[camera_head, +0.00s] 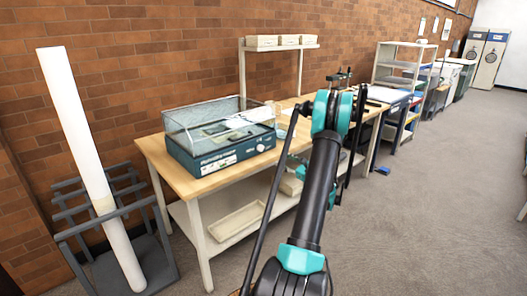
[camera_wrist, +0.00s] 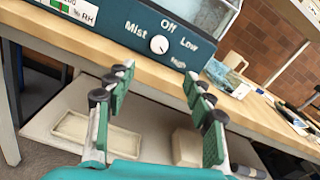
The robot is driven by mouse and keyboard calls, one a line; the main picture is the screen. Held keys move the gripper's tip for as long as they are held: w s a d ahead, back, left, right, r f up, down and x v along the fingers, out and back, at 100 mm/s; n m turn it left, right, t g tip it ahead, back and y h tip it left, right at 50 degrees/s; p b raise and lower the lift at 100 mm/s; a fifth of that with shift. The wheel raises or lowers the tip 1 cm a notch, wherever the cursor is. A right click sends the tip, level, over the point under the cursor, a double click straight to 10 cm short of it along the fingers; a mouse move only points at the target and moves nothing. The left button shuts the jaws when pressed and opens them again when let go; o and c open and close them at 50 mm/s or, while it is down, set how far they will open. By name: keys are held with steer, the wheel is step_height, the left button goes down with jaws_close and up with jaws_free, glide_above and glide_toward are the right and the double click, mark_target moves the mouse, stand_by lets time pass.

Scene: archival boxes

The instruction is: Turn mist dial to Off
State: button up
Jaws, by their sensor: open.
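The mist dial (camera_wrist: 159,45) is a small round white knob on the dark teal front panel of a clear-topped chamber (camera_head: 195,160). In the wrist view, "Mist" is printed to its left, "Off" above, "Low" to the right and "High" at lower right. A small dark mark shows on the knob's lower right side, seemingly towards "High", but it is too small to be sure. The dial also shows in the head view (camera_head: 261,147). My gripper (camera_wrist: 156,75) is open and empty, its green-padded fingers below the dial in the picture and apart from it.
The chamber stands on a wooden-topped bench (camera_head: 205,184) with a lower shelf holding a shallow tray (camera_head: 236,221). A rack with a tall white tube (camera_head: 75,120) stands at left. The floor at right is clear.

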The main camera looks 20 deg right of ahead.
mark_target(262, 149)
steer(key=x, duration=1.5)
steer(key=shift+w+a, duration=0.15)
steer(key=shift+w, duration=0.15)
steer(key=c, duration=1.2)
